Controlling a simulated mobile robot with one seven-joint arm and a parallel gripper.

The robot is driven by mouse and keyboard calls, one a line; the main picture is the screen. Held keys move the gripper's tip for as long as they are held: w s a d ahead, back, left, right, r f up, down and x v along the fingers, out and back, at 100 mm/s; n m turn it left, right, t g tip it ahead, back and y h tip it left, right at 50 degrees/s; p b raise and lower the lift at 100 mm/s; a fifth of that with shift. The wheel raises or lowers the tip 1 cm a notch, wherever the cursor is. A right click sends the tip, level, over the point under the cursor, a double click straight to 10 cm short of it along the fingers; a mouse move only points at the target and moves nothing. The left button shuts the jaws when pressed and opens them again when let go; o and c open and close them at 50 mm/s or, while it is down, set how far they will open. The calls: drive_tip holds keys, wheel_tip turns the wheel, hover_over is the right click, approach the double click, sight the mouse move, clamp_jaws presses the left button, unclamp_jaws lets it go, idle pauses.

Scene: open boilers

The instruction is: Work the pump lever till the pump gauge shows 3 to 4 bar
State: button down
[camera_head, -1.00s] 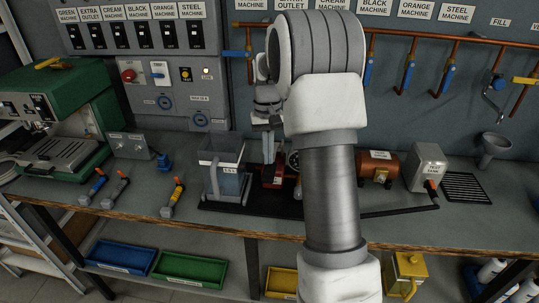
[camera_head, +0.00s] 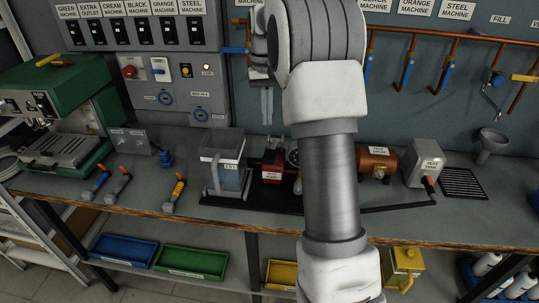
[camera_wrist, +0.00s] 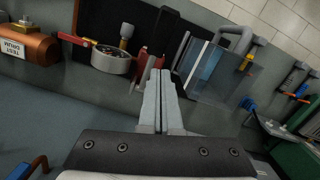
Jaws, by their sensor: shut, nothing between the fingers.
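The red test pump (camera_head: 271,170) stands on a black base plate on the bench, beside a clear water tank (camera_head: 222,165). In the wrist view the red pump (camera_wrist: 146,62) lies just beyond my fingertips, partly hidden by them. A round gauge (camera_head: 293,156) is beside the pump, half covered by my arm; a round silver-rimmed gauge body (camera_wrist: 112,61) also shows in the wrist view, but no reading is legible. I cannot clearly make out the lever. My gripper (camera_head: 266,121) is shut and empty, pointing down above and behind the pump, apparently apart from it.
Copper pipes (camera_head: 430,38) with blue-handled valves run along the wall. The front bench strip is mostly clear.

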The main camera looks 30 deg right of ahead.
wheel_tip(320, 180, up, 7)
drive_tip(key=p, duration=0.1)
drive_tip(key=shift+w+r, duration=0.2)
drive_tip(key=shift+w, duration=0.15)
drive_tip(key=shift+d, duration=0.1)
idle(0.5)
drive_tip(key=g+p, duration=0.1)
drive_tip(key=p, duration=0.7)
approach(269, 154)
drive_tip(key=shift+w+d+f, duration=0.15)
drive_tip(key=shift+w+d, duration=0.15)
drive_tip(key=shift+w, duration=0.05)
drive_tip(key=shift+f, duration=0.15)
drive_tip(key=f+b, duration=0.2)
drive_tip(key=s+f+b, duration=0.1)
drive_tip(key=f+b, duration=0.3)
drive_tip(key=shift+s+a+f+b, duration=0.25)
drive_tip(key=shift+s+b, duration=0.1)
drive_tip(key=shift+b, duration=0.05)
